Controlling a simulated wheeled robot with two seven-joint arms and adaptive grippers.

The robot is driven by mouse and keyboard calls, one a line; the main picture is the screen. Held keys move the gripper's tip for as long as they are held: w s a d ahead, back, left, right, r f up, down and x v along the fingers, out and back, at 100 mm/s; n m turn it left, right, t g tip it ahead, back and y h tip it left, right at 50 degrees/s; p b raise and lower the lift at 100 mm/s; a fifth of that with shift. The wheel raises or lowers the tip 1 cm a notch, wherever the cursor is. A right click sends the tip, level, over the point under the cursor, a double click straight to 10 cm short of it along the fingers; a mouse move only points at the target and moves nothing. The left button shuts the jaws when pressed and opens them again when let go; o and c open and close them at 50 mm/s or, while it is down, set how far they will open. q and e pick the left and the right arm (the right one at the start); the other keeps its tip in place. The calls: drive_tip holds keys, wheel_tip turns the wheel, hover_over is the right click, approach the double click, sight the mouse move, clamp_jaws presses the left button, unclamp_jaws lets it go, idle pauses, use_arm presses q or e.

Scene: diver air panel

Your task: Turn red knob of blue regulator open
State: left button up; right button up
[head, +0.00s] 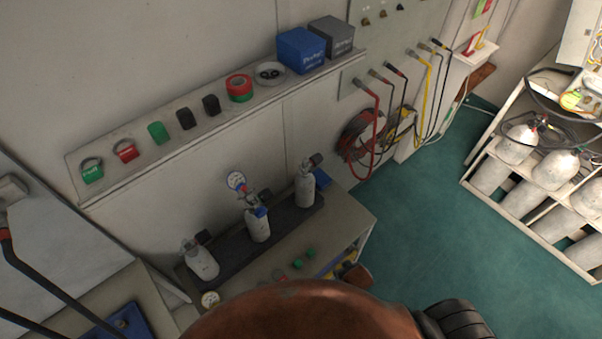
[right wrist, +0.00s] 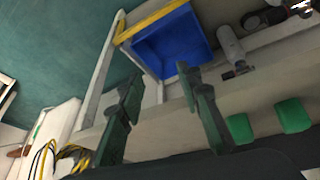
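Three small pale cylinders with valve fittings stand in a dark tray (head: 222,251) on the bench in the head view. The middle cylinder (head: 258,230) carries a blue part (head: 260,212), which may be the blue regulator, with a round gauge (head: 237,182) above it. A red knob cannot be made out there. The left cylinder (head: 203,264) leans; the right one (head: 304,192) is upright. My right gripper (right wrist: 160,85) shows in the right wrist view, its two dark fingers apart with nothing between them. My left gripper is not in view.
A wall shelf (head: 140,180) with small items and a blue box (head: 301,50) runs above the bench. A large brown rounded shape covers the bottom middle of the head view. The right wrist view shows a blue bin (right wrist: 170,48) and green blocks (right wrist: 293,115).

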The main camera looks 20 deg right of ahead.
drive_tip(key=w+a+r+t+p, duration=0.1)
drive_tip(key=w+a+r+p, duration=0.2)
drive_tip(key=r, duration=0.5)
drive_tip(key=w+a+r+t+p, duration=0.1)
drive_tip(key=w+a+r+p, duration=0.1)
drive_tip(key=w+r, duration=0.5)
drive_tip(key=n+t+y+p, duration=0.2)
drive_tip(key=t+y+p, duration=0.3)
drive_tip(key=t+p, duration=0.15)
approach(245, 189)
drive_tip(key=shift+w+a, duration=0.45)
drive_tip(key=shift+w, duration=0.3)
drive_tip(key=x, duration=0.6)
drive_tip(key=shift+d+f+p, duration=0.1)
drive_tip(key=shift+f+p, duration=0.05)
drive_tip(key=shift+p, duration=0.15)
drive_tip(key=shift+w+f, duration=0.25)
drive_tip(key=shift+w, duration=0.3)
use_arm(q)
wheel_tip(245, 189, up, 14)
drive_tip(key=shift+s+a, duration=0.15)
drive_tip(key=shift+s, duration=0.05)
use_arm(e)
drive_tip(key=shift+c, duration=0.4)
drive_tip(key=shift+g+h, duration=0.25)
drive_tip(key=shift+h, duration=0.05)
clamp_jaws()
